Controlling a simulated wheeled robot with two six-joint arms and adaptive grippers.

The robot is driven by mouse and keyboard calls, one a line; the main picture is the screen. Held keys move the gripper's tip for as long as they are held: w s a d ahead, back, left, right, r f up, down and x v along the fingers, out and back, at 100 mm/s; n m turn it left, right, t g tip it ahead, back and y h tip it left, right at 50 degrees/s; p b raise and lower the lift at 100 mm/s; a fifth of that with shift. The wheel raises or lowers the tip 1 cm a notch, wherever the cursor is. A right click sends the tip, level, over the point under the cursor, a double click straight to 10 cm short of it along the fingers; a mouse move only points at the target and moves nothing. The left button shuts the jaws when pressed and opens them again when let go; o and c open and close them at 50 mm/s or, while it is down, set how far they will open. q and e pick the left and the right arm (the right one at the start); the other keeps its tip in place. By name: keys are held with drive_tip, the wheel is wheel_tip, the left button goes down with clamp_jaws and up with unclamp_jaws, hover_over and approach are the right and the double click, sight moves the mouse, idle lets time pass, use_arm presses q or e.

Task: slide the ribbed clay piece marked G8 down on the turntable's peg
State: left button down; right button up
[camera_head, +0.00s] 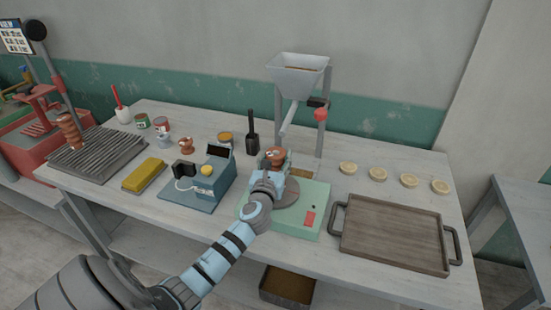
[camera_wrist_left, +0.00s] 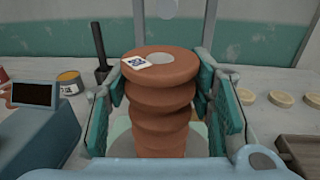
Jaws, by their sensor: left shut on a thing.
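The ribbed clay piece (camera_wrist_left: 160,100) is orange-brown and upright between the jaws of my left gripper (camera_wrist_left: 165,90). A white tag with a dark mark lies on its top; I cannot read it. A grey round spot shows at the centre of its top; I cannot tell whether it is the bore or the peg. In the head view the clay piece (camera_head: 275,153) is over the turntable, whose grey disc (camera_head: 287,197) sits on a pale green base (camera_head: 321,196). My left gripper (camera_head: 272,170) covers the disc's middle, so the peg and any contact below are hidden.
A hopper (camera_head: 298,75) on a stand with a red knob rises behind the turntable. A wooden tray (camera_head: 393,233) is at right, with several pale discs (camera_head: 378,174) behind it. A blue device (camera_head: 205,180), yellow block (camera_head: 145,174) and ribbed rack (camera_head: 97,153) are at left.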

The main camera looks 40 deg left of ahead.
use_arm(q)
drive_tip(key=shift+f+b, duration=0.3)
drive_tip(key=shift+f, duration=0.1)
drive_tip(key=c, duration=0.7)
unclamp_jaws()
